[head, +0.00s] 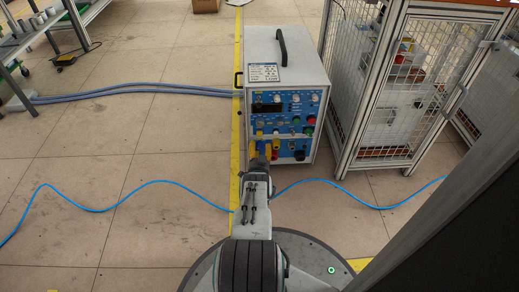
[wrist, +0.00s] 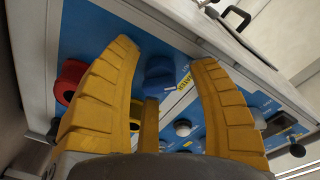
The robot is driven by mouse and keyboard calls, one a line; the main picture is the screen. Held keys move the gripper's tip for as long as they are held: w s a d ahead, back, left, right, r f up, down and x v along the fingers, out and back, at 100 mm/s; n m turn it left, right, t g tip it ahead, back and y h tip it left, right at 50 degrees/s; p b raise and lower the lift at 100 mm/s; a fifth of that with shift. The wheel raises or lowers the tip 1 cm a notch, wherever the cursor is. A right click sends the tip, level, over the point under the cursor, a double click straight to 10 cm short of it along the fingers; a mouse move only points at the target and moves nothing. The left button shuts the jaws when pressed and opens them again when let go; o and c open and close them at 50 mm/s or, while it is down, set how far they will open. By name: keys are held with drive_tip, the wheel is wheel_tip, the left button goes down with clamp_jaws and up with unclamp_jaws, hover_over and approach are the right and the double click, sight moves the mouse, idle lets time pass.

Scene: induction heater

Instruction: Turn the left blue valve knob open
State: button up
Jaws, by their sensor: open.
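A blue knob (wrist: 160,72) shows in the wrist view on the heater's blue panel, in the gap between my yellow fingertips. My gripper (wrist: 165,57) is open, with one finger on each side of the knob. I see no clear contact between fingers and knob. In the head view my gripper (head: 265,147) is in front of the lower part of the heater's panel, and it hides part of the panel and its knobs. Whether this knob is the left one of the blue pair cannot be told.
The white heater cabinet (head: 281,75) stands on the floor. A mesh cage (head: 400,100) stands close on the right. Blue cable (head: 110,207) crosses the floor.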

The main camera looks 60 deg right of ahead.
drive_tip(key=shift+c, duration=0.3)
clamp_jaws()
drive_tip(key=shift+w+m, duration=0.1)
drive_tip(key=shift+m, duration=2.2)
drive_tip(key=shift+o, duration=0.3)
unclamp_jaws()
drive_tip(key=shift+a, duration=0.1)
drive_tip(key=v, duration=1.2)
